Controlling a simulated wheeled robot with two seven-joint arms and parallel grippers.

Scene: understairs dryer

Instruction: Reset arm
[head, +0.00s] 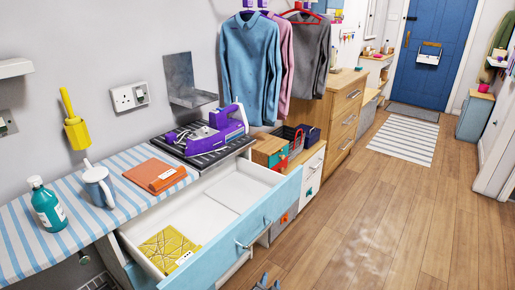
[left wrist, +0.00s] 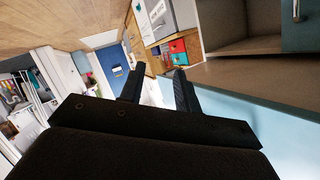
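My left gripper (head: 267,284) shows only as dark fingertips at the bottom edge of the head view, in front of the open drawer and over the floor. In the left wrist view my left gripper (left wrist: 158,88) has its two black fingers apart, with nothing between them. Most of my left arm is out of the head view. My right gripper is in neither view.
A blue-fronted drawer (head: 236,246) stands pulled out under the striped counter (head: 22,243), with a yellow cloth (head: 169,250) inside. A white drawer unit (head: 309,178) and wooden chest (head: 345,121) stand beyond. The wooden floor (head: 395,225) at right is clear.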

